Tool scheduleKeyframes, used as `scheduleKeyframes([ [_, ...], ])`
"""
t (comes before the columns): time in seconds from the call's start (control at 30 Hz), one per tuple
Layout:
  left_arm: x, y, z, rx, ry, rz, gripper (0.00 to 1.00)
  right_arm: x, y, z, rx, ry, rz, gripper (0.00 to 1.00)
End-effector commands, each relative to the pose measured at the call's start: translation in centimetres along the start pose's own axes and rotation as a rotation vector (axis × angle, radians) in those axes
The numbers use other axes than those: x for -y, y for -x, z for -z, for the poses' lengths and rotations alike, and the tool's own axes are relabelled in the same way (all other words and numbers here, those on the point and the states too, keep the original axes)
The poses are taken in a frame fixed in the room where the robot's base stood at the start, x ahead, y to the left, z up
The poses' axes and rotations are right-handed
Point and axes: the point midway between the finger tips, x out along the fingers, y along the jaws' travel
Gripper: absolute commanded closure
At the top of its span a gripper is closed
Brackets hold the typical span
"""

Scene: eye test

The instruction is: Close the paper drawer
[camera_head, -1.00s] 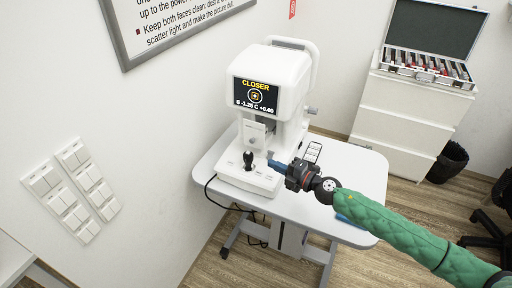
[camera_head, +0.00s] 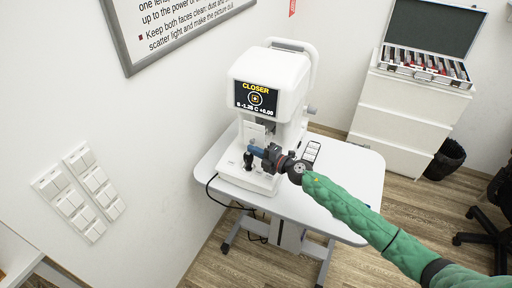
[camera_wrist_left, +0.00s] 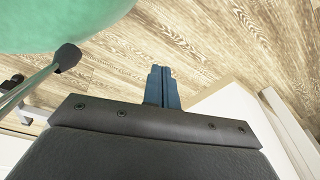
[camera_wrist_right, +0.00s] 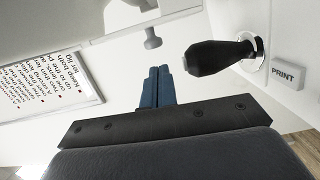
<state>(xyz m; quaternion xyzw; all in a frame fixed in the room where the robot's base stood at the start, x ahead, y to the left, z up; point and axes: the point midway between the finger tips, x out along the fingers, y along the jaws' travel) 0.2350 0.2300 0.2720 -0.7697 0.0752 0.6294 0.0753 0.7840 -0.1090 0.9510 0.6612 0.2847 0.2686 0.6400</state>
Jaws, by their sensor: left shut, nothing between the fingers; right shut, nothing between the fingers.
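The white eye-test machine (camera_head: 270,75) stands on a white table, its screen lit. Below the screen is a small pale plate (camera_head: 254,131); I cannot tell for sure which part is the paper drawer. In the right wrist view a grey knob (camera_wrist_right: 152,39) sticks out from a white face beyond my fingers. My right gripper (camera_head: 254,150) is shut and empty, its blue fingers just above the black joystick (camera_head: 248,161). The joystick also shows right of the fingers in the right wrist view (camera_wrist_right: 215,58). My left gripper (camera_wrist_left: 163,75) is shut and empty, above the floor, outside the head view.
A PRINT button (camera_wrist_right: 288,74) sits beside the joystick. A white drawer cabinet (camera_head: 405,110) with an open lens case (camera_head: 425,67) and a black bin (camera_head: 446,160) stand behind.

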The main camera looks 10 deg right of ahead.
Motion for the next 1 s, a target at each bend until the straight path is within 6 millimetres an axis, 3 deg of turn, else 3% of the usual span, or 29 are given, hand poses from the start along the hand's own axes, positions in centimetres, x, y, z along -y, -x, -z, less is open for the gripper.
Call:
scheduleKeyframes([
  [0.2, 0.0, 0.0, -0.4, 0.003, 0.000, 0.000, 1.00, 0.0, -0.3, -1.3, 0.001, -0.001, 0.000, 1.00],
  [0.67, 0.1, -0.3, -0.3, 0.004, 0.001, 0.001, 1.00, 0.1, -0.4, -2.1, 0.001, 0.002, 0.000, 1.00],
  [1.0, -1.1, 1.9, 3.5, 0.010, 0.011, -0.012, 1.00, 0.0, -1.6, -8.9, 0.003, 0.003, 0.000, 1.00],
])
